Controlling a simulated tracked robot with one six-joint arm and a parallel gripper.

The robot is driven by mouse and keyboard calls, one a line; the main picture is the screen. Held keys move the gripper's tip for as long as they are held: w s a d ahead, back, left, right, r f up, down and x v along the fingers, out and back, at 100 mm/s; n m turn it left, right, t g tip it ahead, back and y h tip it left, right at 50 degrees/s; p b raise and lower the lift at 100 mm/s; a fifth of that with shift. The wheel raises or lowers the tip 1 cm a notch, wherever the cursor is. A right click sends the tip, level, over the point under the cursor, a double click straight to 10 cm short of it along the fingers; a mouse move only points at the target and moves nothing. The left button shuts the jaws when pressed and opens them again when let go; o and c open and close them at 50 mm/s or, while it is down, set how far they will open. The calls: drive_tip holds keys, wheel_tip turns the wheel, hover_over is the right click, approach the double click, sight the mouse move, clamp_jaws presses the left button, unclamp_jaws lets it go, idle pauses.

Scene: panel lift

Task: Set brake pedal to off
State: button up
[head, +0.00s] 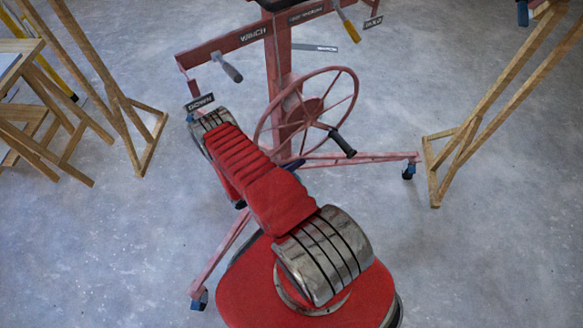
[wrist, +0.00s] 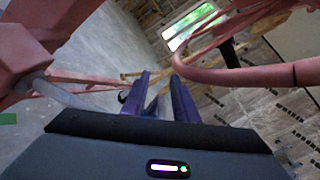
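The red panel lift (head: 285,85) stands in the middle of the head view, with a spoked handwheel (head: 310,105) and its black handle (head: 342,143). Its feet end in blue and black casters, one at right (head: 408,171) and one at front left (head: 198,299). I cannot make out which part is the brake pedal. My gripper (wrist: 162,85) shows in the wrist view as two purple fingers standing apart. Nothing is clearly held between them. In the head view my red arm hides most of the gripper and the lift's lower middle.
A grey-handled lever (head: 228,68), a yellow-handled lever (head: 348,27) and a DOWN sign (head: 200,102) are on the lift. Wooden trestles stand at left (head: 125,130) and right (head: 470,130). Grey floor (head: 480,260) is clear at front right.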

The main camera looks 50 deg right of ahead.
drive_tip(key=v, duration=1.3)
drive_tip(key=shift+a, duration=0.35)
drive_tip(key=shift+w, duration=0.1)
